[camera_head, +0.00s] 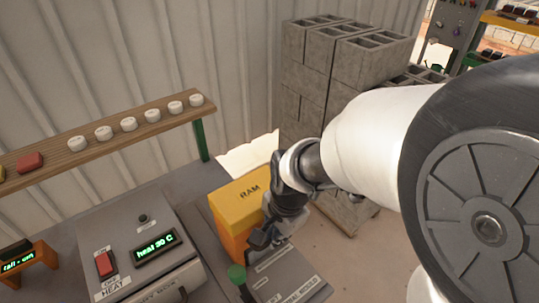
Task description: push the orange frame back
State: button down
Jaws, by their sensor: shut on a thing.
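An orange box-like frame (233,243) with a yellow top (241,198) marked RAM stands on the grey bench at the centre. My gripper (260,238) is at its right side, pointing down, and covers part of that side. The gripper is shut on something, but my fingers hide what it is. I cannot tell whether the fingers touch the orange frame. A smaller orange frame (40,259) holds a green display at the far left, well away from my gripper.
A lever with a green knob (237,273) stands just below my gripper. A grey heat box (140,250) with a red switch and display is to the left. A wooden shelf (100,140) with white pucks runs behind. Grey concrete blocks (340,65) are stacked behind my arm.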

jog(key=shift+w, duration=0.1)
dwell(0.4)
jog(key=w+a+p, duration=0.5)
jog(key=w+a, duration=0.5)
jog(key=w, duration=0.5)
jog(key=shift+a, duration=0.15)
jog(key=shift+w+r, duration=0.1)
jog(key=shift+r, duration=0.05)
jog(key=c, duration=1.7)
grip_release()
jog(key=shift+a, duration=0.1)
jog(key=shift+o, duration=0.2)
notch_tip(320, 180, up, 12)
jog(key=s+d, duration=0.1)
jog(key=s, duration=0.1)
jog(key=shift+d+f, duration=0.2)
